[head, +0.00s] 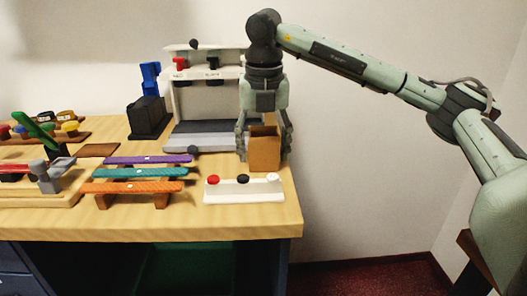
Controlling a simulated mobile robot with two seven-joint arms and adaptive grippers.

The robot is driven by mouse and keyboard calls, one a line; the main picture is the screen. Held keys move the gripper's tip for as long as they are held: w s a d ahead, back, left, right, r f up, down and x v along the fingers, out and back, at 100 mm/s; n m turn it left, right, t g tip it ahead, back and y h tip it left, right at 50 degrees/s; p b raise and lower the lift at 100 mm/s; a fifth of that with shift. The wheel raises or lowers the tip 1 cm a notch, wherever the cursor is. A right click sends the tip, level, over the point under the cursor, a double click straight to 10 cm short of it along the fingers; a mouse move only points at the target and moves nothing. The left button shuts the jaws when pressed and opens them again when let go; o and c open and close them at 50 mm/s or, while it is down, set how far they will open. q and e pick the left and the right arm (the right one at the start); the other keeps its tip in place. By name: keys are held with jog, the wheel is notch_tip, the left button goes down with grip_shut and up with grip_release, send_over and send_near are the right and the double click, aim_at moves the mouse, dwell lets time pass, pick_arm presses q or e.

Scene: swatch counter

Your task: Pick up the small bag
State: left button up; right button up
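The small bag (264,154) is a brown, upright, box-like bag at the right end of the wooden counter, and it appears to stand on the counter. My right gripper (264,148) points down over it from above. Its two fingers are spread, one on the left and one on the right of the bag, with the upper part of the bag between them. The fingers look slightly apart from the bag's sides. My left gripper is not in view.
A white button strip (245,194) lies in front of the bag. A grey-white machine stand (182,115) is close on the left. Purple, teal and orange slats (140,173) sit further left. The counter (245,226) ends just right of the bag.

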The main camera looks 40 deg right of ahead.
aim_at(263, 130)
jog(key=c, duration=0.4)
jog(key=shift+r, duration=0.1)
jog(key=shift+r, duration=0.6)
notch_tip(263, 130, up, 3)
jog(key=shift+f, duration=0.15)
pick_arm(q)
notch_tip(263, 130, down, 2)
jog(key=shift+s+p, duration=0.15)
jog(key=shift+p, duration=0.35)
pick_arm(e)
jog(key=w+a+r, duration=0.2)
jog(key=w, duration=0.1)
jog(key=w+a+r, duration=0.2)
jog(key=w, duration=0.1)
jog(key=w+a+r, duration=0.3)
jog(key=shift+w, duration=0.2)
